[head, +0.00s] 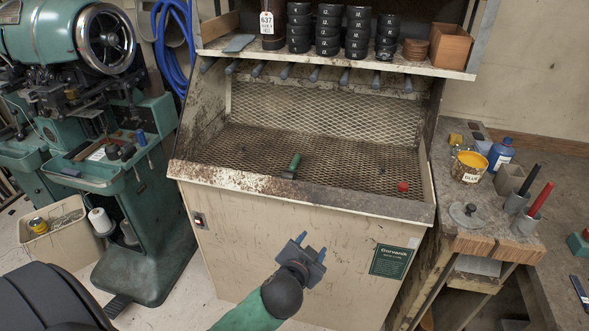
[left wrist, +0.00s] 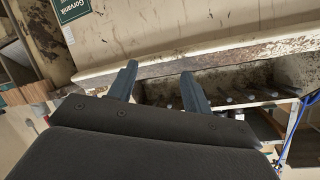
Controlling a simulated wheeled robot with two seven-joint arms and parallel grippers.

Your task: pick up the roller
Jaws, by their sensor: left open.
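A small tool with a green handle and a dark end (head: 293,166), which looks like the roller, lies on the mesh floor of the cream booth (head: 300,205). My left gripper (head: 311,245) is in front of the booth's front panel, nearer to me than the tool and apart from it. Its two fingers are spread with nothing between them. In the left wrist view the open fingers (left wrist: 160,72) point toward the booth's worn front edge (left wrist: 190,62), and the tool does not show there. My right gripper is not in view.
The booth's raised front lip (head: 300,197) stands between my left gripper and the mesh. A red ball-like thing (head: 403,187) lies at the mesh's right. A shelf with black rolls (head: 328,30) overhangs the back. A bench (head: 485,235) with pots stands right; a green machine (head: 130,170) stands left.

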